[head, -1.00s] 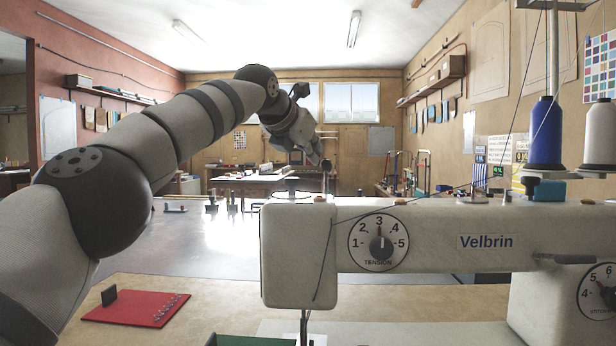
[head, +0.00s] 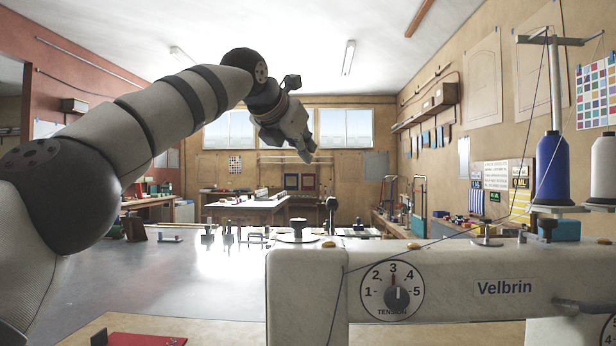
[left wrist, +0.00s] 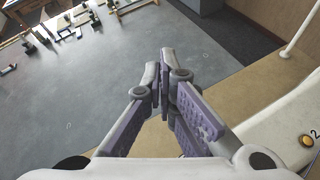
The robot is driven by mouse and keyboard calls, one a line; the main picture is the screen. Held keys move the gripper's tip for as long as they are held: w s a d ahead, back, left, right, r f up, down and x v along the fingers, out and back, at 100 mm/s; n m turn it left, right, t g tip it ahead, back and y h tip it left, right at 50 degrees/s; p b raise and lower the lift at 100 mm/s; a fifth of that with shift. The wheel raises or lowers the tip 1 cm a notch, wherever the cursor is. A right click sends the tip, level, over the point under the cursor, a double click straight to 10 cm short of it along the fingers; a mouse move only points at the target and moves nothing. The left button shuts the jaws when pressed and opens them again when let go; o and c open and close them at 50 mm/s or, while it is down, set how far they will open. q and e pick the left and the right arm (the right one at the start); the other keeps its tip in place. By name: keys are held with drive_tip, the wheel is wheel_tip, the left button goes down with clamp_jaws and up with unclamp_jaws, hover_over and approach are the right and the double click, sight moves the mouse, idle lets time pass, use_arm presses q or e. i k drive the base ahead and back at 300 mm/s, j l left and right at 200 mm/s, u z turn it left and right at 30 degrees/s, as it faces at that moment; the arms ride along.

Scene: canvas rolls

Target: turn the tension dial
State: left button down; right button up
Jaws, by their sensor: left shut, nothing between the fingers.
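The tension dial (head: 397,297) is a round white dial with numbers 1 to 5 and a dark central knob, on the front of the white Velbrin sewing machine (head: 450,275). The knob's light pointer mark stands near the red tick at 3. My left gripper (head: 308,152) is up in the air above and left of the dial, well apart from it, pointing down to the right. In the left wrist view its purple-padded fingers (left wrist: 165,66) are shut with nothing between them. The machine's white body (left wrist: 285,128) shows at right there. My right gripper is not in view.
A blue thread spool (head: 552,170) and a white one (head: 602,170) stand on the machine at right, with thread running left across it. A red mat (head: 145,340) lies on the table at lower left. The air around my left gripper is clear.

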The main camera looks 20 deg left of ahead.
sight(397, 298)
drive_tip(key=k+j, duration=0.1)
drive_tip(key=k, duration=0.6)
drive_tip(key=k+j, duration=0.15)
drive_tip(key=k, duration=0.6)
